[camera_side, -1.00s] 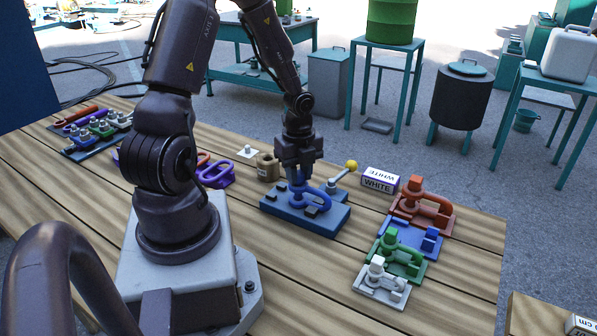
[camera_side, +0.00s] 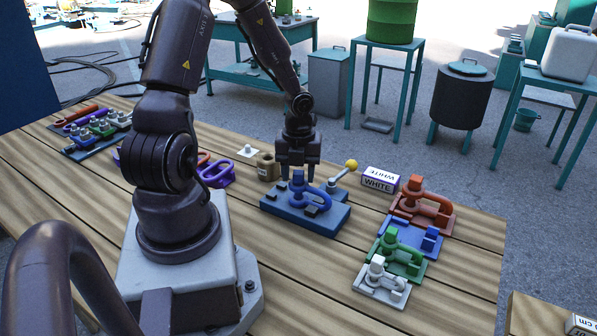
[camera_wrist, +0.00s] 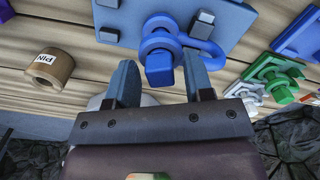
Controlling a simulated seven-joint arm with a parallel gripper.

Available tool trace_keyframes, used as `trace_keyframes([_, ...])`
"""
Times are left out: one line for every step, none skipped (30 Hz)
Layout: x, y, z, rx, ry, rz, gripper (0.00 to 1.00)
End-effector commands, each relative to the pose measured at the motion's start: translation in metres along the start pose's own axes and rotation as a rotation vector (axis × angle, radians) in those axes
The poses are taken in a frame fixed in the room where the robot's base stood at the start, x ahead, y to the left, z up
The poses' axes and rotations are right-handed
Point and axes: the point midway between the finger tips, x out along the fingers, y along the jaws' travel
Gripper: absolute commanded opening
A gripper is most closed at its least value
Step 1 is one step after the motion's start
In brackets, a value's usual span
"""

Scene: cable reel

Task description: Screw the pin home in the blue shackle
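The blue shackle (camera_side: 318,192) sits in a blue fixture plate (camera_side: 328,219) on the bench; it also shows in the wrist view (camera_wrist: 207,48). Its pin stands upright through it, with a square blue head (camera_side: 298,177) on top; the head also shows in the wrist view (camera_wrist: 159,70). How far the pin is seated cannot be told. My gripper (camera_side: 298,171) is above the pin, pointing down. In the wrist view its two blue-grey fingers (camera_wrist: 160,80) are apart, with the pin head between them and gaps on both sides. It holds nothing.
A tan cup marked PIN (camera_wrist: 50,66) stands left. Red (camera_side: 424,207), green (camera_side: 402,258) and white (camera_side: 382,281) shackle sets stand right. Bare planks lie in front.

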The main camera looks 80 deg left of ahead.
Motion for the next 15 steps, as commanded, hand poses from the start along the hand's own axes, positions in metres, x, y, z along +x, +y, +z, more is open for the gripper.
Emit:
trace_keyframes([0.0,-0.0001,0.0,0.0,0.0,0.0,0.48])
trace_keyframes([0.0,-0.0002,0.0,-0.001,0.0,0.0,0.48])
trace_keyframes([0.0,-0.0002,-0.0001,-0.001,0.0,0.0,0.48])
trace_keyframes([0.0,-0.0002,-0.0001,-0.001,0.0,-0.001,0.48])
trace_keyframes([0.0,-0.0003,-0.0001,-0.001,0.0,-0.001,0.48])
trace_keyframes([0.0,-0.0003,-0.0001,-0.001,0.0,-0.001,0.48])
trace_keyframes([0.0,-0.0003,-0.0001,-0.001,0.0,-0.001,0.52])
trace_keyframes([0.0,-0.0003,-0.0001,-0.001,0.0,-0.001,0.59])
trace_keyframes([0.0,-0.0003,-0.0002,-0.001,0.0,-0.001,0.68])
trace_keyframes([0.0,-0.0003,-0.0002,-0.001,0.0,-0.001,0.75])
trace_keyframes([0.0,-0.0003,-0.0002,-0.001,0.0,-0.001,0.77])
trace_keyframes([0.0,-0.0003,-0.0002,-0.001,0.0,-0.001,0.77])
trace_keyframes([0.0,-0.0003,-0.0002,-0.001,0.0,-0.001,0.77])
trace_keyframes([0.0,-0.0003,-0.0002,-0.001,0.0,-0.001,0.77])
trace_keyframes([0.0,-0.0003,-0.0002,-0.001,0.0,-0.001,0.77])
